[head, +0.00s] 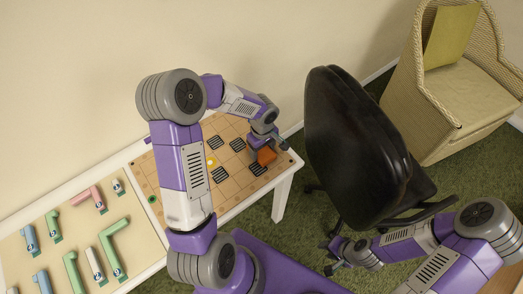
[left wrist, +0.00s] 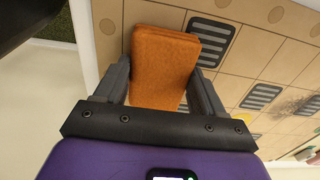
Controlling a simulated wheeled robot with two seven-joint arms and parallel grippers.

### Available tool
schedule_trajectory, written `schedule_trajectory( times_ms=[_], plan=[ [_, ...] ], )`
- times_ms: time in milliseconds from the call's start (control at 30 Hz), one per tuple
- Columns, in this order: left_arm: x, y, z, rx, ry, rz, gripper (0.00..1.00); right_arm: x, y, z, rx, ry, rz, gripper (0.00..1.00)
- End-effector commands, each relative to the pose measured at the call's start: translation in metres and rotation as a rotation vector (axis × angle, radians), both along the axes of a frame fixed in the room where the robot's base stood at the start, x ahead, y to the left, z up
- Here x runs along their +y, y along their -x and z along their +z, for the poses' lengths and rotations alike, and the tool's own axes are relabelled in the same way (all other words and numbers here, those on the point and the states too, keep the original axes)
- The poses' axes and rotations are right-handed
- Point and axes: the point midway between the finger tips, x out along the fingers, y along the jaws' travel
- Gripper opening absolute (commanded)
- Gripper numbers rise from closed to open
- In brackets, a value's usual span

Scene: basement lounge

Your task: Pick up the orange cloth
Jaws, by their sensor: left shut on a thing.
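The orange cloth (head: 267,155) is a small folded block near the right end of the table's patterned board. My left gripper (head: 261,147) reaches down to it from above. In the left wrist view the cloth (left wrist: 163,65) sits between the two fingers of my left gripper (left wrist: 160,85), which are shut on it. Whether the cloth touches the board cannot be told. My right gripper (head: 337,258) is low at the right, over the green carpet and far from the cloth; its finger gap is too small to make out.
The board (head: 228,178) has dark striped patches and lies on a white table (head: 283,196). Several coloured pipe-like pieces (head: 113,245) lie at the left. A black office chair (head: 350,150) stands close to the table's right end. A wicker armchair (head: 455,100) is behind it.

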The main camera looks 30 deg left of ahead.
Motion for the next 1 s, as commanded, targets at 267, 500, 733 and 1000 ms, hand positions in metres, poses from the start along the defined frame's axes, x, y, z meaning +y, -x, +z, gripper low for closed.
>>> schedule_trajectory(
  times_ms=[267, 500, 733, 1000],
  plan=[
    [0.001, -0.001, 0.020, -0.004, -0.002, 0.001, 0.39, 0.000, 0.000, 0.007, 0.000, 0.000, 0.000, 0.40],
    [0.000, -0.001, 0.069, -0.005, -0.001, 0.001, 0.39, 0.000, 0.000, 0.021, 0.000, 0.000, 0.000, 0.40],
    [0.000, -0.001, 0.098, -0.003, -0.001, 0.001, 0.39, 0.000, 0.000, 0.028, 0.000, 0.000, 0.000, 0.40],
    [0.000, 0.000, 0.100, 0.000, 0.000, 0.001, 0.39, 0.000, 0.000, 0.028, 0.000, 0.000, 0.000, 0.40]
  ],
)
